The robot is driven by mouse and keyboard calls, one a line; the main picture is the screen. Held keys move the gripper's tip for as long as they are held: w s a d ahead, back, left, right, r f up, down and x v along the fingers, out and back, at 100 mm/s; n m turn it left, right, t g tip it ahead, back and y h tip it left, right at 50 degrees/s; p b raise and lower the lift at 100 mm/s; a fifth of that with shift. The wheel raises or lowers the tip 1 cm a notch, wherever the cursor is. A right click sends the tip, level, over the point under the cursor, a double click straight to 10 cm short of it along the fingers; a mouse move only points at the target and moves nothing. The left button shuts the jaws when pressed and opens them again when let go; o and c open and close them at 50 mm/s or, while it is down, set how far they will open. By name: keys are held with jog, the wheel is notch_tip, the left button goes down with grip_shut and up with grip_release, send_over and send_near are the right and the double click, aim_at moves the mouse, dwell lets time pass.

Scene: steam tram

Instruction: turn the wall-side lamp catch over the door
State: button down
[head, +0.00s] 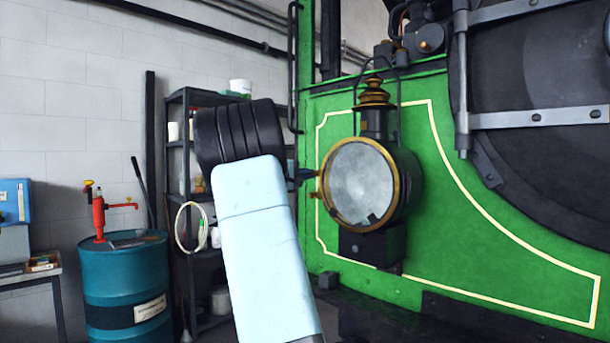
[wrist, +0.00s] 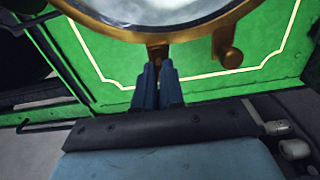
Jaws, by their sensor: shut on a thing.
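The round lamp (head: 362,185) has a glass front in a brass door rim and is fixed to the green tram front. The rim and glass also show at the top of the wrist view (wrist: 150,12). My gripper (head: 303,176) is at the rim's left, wall-facing side. In the wrist view its two dark blue fingers (wrist: 158,82) are shut on the small brass catch (wrist: 157,50), which shows just beyond their tips at the rim. The fingers hide part of it, and I cannot tell whether it lies over the door. A second brass piece with a round knob (wrist: 229,55) sits beside it, apart from the fingers.
The green panel (head: 480,235) with cream lining lies close behind the lamp. A dark shelf rack (head: 190,100) and a blue drum (head: 125,285) with a red pump (head: 98,214) stand to the left by the white wall. A dark ledge (head: 450,310) runs below the lamp.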

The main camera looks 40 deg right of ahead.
jog(key=c, duration=1.2)
grip_release()
jog(key=shift+r, duration=0.1)
jog(key=shift+c, duration=0.2)
jog(key=s+a, duration=0.1)
jog(key=a, duration=1.2)
jog(key=shift+a, duration=0.4)
jog(key=s+a+f+t+y, duration=0.1)
jog(key=s+a+f+y, duration=0.5)
jog(key=s+f+y, duration=0.5)
jog(key=s+a+f+t+y, duration=0.1)
jog(key=s+a+f+y, duration=0.2)
jog(key=s+a, duration=0.8)
jog(key=s+a+f+t+y, duration=0.2)
jog(key=s+a+f+y, duration=0.2)
jog(key=s+a+f, duration=0.3)
jog(key=s+a, duration=0.5)
jog(key=a, duration=0.2)
jog(key=shift+a+f+m, duration=0.25)
jog(key=shift+a+m, duration=0.05)
jog(key=shift+m, duration=0.1)
